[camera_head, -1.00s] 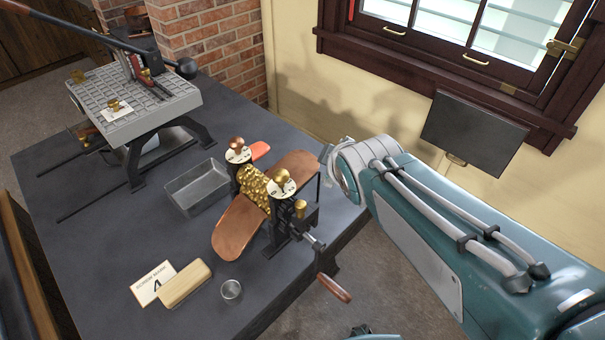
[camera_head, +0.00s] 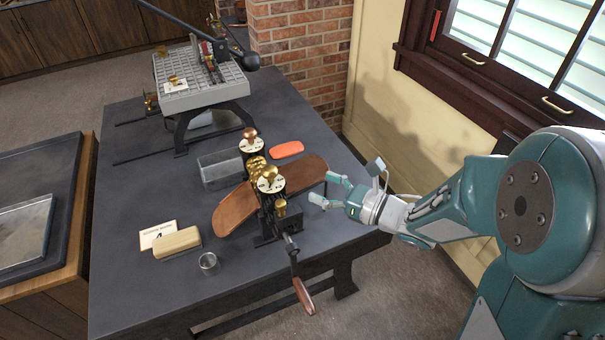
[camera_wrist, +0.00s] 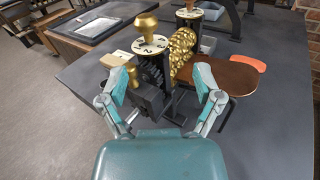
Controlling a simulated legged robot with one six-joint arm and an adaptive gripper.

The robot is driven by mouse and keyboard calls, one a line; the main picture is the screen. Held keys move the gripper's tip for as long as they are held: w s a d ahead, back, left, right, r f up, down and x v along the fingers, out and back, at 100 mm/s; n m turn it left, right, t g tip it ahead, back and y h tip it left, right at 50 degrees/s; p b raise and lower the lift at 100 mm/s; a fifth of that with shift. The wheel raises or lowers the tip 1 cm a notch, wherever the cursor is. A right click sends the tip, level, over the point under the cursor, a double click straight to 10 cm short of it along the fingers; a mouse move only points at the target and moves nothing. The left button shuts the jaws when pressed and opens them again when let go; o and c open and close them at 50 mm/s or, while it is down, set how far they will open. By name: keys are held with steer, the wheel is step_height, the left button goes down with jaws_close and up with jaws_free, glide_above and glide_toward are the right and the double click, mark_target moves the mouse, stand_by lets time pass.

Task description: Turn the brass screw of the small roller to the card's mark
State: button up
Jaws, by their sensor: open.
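The small roller (camera_head: 262,215) stands on the dark bench, with patterned brass rolls (camera_wrist: 182,45) between black posts. On its near post a brass screw (camera_head: 269,173) rises from a pale numbered dial (camera_head: 271,184); they also show in the wrist view (camera_wrist: 147,22). A copper-coloured screw (camera_head: 250,134) tops the far post. The card (camera_head: 157,233) lies flat at left, its mark looking like a 4, partly behind a wooden block. My gripper (camera_head: 322,188) is open and empty, right of the roller, apart from the brass screw. In the wrist view the screw is beyond its fingers (camera_wrist: 165,70).
A crank with wooden handle (camera_head: 303,296) juts toward the front. Copper-brown sheets (camera_head: 300,175) flank the rolls. A metal tray (camera_head: 218,170), an orange-red piece (camera_head: 287,150), a wooden block (camera_head: 177,242) and a small cup (camera_head: 208,261) lie nearby. A lever press (camera_head: 200,90) stands behind.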

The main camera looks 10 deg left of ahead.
mark_target(270, 172)
steer(key=shift+n+g+y, duration=0.3)
steer(key=shift+n+g, duration=0.1)
steer(key=shift+n, duration=0.3)
steer(key=x, duration=0.2)
steer(key=s+x, duration=0.1)
steer(key=x, duration=0.4)
steer(key=shift+s+a+f, duration=0.2)
steer(key=shift+a, duration=0.5)
steer(key=shift+w+a+r, duration=0.15)
steer(key=shift+w+a, duration=0.6)
steer(key=shift+a, duration=0.05)
steer(key=shift+s+x, duration=0.15)
steer(key=shift+x, duration=0.55)
steer(key=shift+s+x, duration=0.1)
steer(key=shift+x, duration=0.65)
steer(key=shift+d, duration=0.4)
steer(key=c, duration=1.1)
